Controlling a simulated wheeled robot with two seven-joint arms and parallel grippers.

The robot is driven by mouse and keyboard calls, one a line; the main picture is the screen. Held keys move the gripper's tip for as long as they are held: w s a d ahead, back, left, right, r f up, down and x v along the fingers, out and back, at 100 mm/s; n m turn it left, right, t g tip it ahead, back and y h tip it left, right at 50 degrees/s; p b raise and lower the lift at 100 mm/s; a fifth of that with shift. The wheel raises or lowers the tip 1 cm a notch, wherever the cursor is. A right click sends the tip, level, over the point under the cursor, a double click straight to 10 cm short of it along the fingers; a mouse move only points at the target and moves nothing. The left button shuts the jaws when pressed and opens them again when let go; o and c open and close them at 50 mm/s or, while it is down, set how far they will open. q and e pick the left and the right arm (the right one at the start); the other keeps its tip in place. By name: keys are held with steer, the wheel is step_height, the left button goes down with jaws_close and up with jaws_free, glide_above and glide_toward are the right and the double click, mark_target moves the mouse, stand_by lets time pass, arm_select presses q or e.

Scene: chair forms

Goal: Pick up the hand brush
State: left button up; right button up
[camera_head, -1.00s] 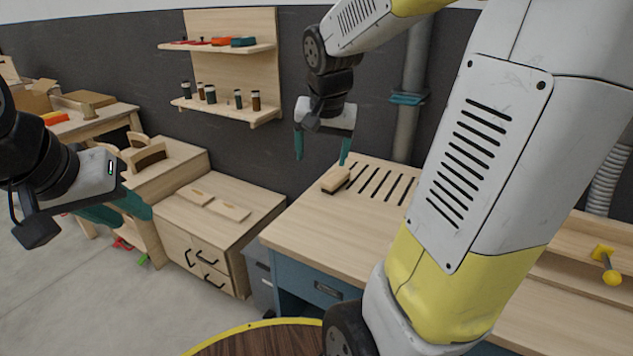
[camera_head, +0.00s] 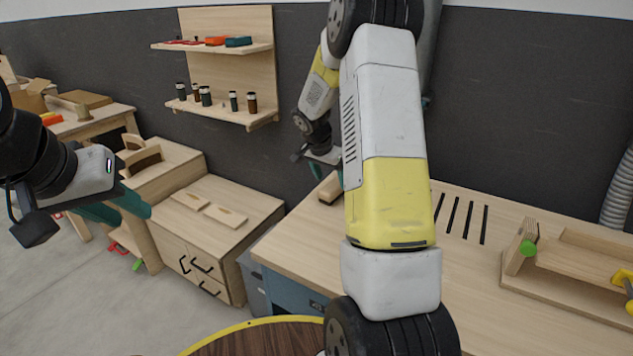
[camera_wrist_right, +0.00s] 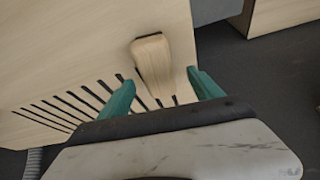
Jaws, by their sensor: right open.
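The hand brush (camera_head: 330,187) is a light wooden piece lying on the slotted wooden bench top, near its back left edge. In the right wrist view its handle (camera_wrist_right: 153,60) points up the picture, and its lower end lies between my fingers. My right gripper (camera_wrist_right: 161,80) is open, with one green finger on each side of the brush and gaps visible. In the head view my right gripper (camera_head: 318,170) is close to the brush, partly hidden by my arm. My left gripper (camera_head: 135,210) is at the left, away from the bench; its finger gap is unclear.
The bench top (camera_head: 290,250) has dark slots (camera_head: 462,220). A wooden holder (camera_head: 580,270) with green and yellow parts stands on its right. A low drawer cabinet (camera_head: 215,240) stands left of it. A wall shelf (camera_head: 225,112) with several small jars hangs behind.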

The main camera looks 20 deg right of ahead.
mark_target(333, 185)
steer(key=x, duration=0.4)
steer(key=shift+s, duration=0.2)
steer(key=shift+w+d+f, duration=0.1)
steer(key=shift+d+f, duration=0.05)
steer(key=shift+f, duration=0.25)
steer(key=shift+f, duration=0.15)
steer(key=c, duration=1.6)
